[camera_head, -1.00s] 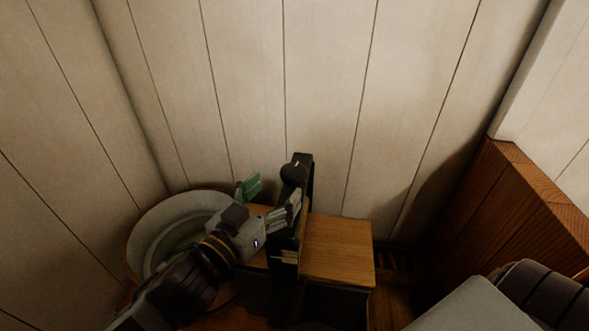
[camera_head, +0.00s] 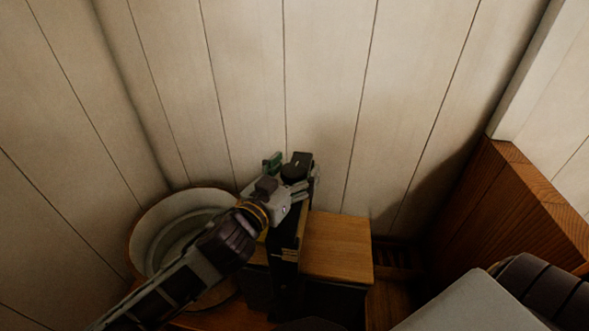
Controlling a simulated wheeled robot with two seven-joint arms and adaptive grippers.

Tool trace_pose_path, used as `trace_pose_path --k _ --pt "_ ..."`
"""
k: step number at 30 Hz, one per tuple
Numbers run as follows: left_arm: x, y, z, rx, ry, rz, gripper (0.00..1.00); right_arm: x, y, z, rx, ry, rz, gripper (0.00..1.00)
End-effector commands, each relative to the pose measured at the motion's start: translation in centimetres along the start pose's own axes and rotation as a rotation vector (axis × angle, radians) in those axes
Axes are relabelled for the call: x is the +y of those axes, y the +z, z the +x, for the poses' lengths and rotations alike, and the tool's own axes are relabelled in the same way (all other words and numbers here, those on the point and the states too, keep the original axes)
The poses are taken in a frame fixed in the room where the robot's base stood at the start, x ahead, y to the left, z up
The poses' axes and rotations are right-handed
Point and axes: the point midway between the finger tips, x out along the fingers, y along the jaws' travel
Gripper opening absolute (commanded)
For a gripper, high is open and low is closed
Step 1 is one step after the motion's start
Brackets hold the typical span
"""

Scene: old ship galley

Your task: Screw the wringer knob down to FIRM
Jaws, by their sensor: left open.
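The wringer (camera_head: 289,240) is a dark upright frame on the wooden stand. Its dark round knob (camera_head: 294,171) sits at the top. My left gripper (camera_head: 286,176) is open at the knob, with one green-padded finger on its far left side and the other finger on its near right side. The knob shows between the fingers; I cannot tell if either finger touches it. The gripper body hides part of the wringer frame. Any FIRM mark is not readable. My right gripper is out of view.
A pale round tub (camera_head: 150,225) stands left of the wringer, partly behind my left arm. A bare wooden board (camera_head: 337,247) lies right of it. A white plank wall (camera_head: 320,90) rises close behind. A wooden panel (camera_head: 510,200) stands at the right.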

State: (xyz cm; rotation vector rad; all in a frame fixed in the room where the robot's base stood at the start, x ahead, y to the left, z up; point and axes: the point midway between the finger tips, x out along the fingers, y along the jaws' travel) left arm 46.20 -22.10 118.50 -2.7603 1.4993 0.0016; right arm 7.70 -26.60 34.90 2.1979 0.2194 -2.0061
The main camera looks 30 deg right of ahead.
Motion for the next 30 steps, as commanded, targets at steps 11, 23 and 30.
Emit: trace_pose_path --k 11,23,30 --pt "0.01 -0.01 0.14 0.0 0.0 0.0 0.73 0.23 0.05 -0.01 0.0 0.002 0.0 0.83" --pt "0.01 -0.02 0.12 0.0 0.001 0.0 0.31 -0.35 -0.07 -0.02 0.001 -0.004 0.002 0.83" --pt "-0.02 -0.07 0.12 0.0 0.014 0.001 0.31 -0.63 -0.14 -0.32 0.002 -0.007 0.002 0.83"
